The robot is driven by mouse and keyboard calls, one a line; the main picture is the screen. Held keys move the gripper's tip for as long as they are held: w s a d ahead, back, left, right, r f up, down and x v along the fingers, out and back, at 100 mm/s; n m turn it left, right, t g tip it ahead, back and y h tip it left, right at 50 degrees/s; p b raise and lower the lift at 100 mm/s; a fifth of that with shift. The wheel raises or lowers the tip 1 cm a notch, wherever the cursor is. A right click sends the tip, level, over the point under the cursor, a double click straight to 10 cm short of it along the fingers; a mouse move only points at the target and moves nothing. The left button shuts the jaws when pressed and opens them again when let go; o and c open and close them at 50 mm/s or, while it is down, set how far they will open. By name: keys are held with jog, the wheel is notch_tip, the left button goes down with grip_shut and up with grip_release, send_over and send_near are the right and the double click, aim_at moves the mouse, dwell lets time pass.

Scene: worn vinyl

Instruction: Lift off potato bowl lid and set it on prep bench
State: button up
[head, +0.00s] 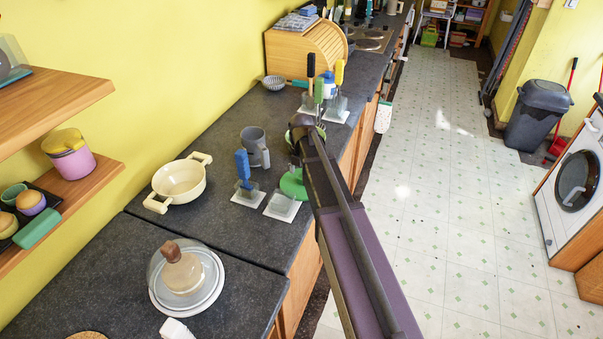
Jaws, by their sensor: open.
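My arm reaches away from the lower right over the counter's front edge. My gripper (293,146) is at its far end, mostly hidden by my arm, with its fingertips not clearly visible. It is open. A round green item (293,186) lies just below it, partly covered by my arm; I cannot tell whether it is a lid or a bowl. A cream two-handled pot (180,182) stands uncovered to the left. A clear dome with a brown knob (183,253) sits on a pale plate at the lower left. I cannot tell which is the potato bowl.
A grey mug (255,143) and a blue-handled tool in a stand (243,172) are left of my gripper. More tool stands (338,104) and a wooden bread box (307,52) are farther back. Bare dark counter (110,262) shows at the lower left. The floor (440,210) is clear.

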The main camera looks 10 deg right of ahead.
jog(key=shift+r+p, duration=3.05)
jog(key=shift+r, duration=0.05)
jog(key=shift+r, duration=0.15)
jog(key=shift+s, duration=0.15)
jog(key=s+m, duration=2)
jog(key=m, duration=0.8)
jog(key=shift+a+f, duration=0.25)
jog(key=shift+a, duration=0.1)
